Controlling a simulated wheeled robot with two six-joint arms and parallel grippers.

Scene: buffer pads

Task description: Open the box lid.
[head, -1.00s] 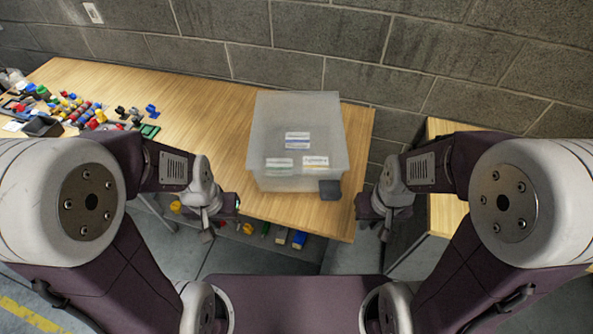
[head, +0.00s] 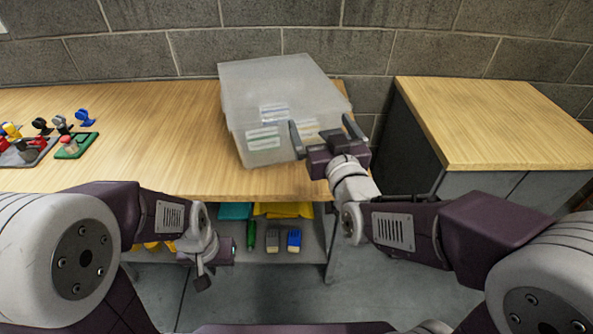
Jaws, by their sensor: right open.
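The translucent grey box (head: 270,88) stands on the wooden table near its right end, with white labels on its front. Its top looks closed, though the lid's edge is hard to make out. My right gripper (head: 323,128) is open at the box's front right corner, its two fingers pointing up and away from me. One finger is in front of the box's front face and the other is past its right side; I cannot tell whether they touch it. My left gripper (head: 215,266) hangs low in front of the table, away from the box, and its jaws are unclear.
The wooden table (head: 150,150) is clear left of the box. Small coloured parts and a green plate (head: 75,146) lie at its far left. A shelf below holds coloured items. A second wood-topped cabinet (head: 500,120) stands right across a gap. A block wall is behind.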

